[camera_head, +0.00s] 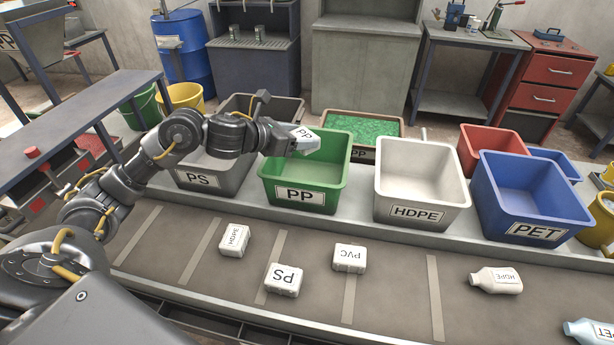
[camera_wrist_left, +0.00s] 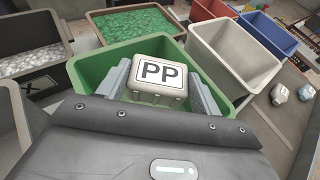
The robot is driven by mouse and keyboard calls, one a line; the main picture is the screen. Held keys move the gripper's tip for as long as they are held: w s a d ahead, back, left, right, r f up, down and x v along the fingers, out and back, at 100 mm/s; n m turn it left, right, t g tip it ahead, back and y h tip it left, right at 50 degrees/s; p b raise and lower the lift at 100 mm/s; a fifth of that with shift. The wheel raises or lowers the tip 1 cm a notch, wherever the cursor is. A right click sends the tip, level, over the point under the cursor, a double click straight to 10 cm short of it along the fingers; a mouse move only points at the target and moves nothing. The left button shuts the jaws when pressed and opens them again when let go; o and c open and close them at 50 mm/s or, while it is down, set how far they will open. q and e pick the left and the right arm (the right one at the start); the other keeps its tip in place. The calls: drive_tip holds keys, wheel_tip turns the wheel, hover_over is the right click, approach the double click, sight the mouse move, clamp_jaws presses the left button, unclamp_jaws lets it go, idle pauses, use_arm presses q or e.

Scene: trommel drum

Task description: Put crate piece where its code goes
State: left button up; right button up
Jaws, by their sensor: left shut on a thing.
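My left gripper (camera_head: 290,139) is shut on a white crate piece (camera_head: 306,138) marked PP. It holds the piece over the green bin (camera_head: 304,200) labelled PP. In the left wrist view the piece (camera_wrist_left: 158,80) sits between the two fingers, label facing the camera, with the green bin's rim (camera_wrist_left: 90,66) around it. The grey PS bin (camera_head: 215,178) stands left of the green bin, the white HDPE bin (camera_head: 420,190) right of it, and the blue PET bin (camera_head: 530,200) further right. My right gripper is not seen.
Pieces marked HDPE (camera_head: 234,240), PS (camera_head: 284,279) and PVC (camera_head: 349,257) lie on the grey belt (camera_head: 390,300). Bottles marked HDPE (camera_head: 496,280) and PET (camera_head: 588,331) lie further right. A crate of green granules (camera_head: 365,130) stands behind the bins.

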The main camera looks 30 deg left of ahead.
use_arm(q)
drive_tip(key=shift+f+b, duration=0.75)
drive_tip(key=shift+f, duration=0.75)
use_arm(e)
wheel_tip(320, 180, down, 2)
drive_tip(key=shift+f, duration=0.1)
use_arm(q)
drive_tip(key=o, duration=1.1)
drive_tip(key=shift+c, duration=0.2)
drive_tip(key=shift+s+a+r, duration=0.1)
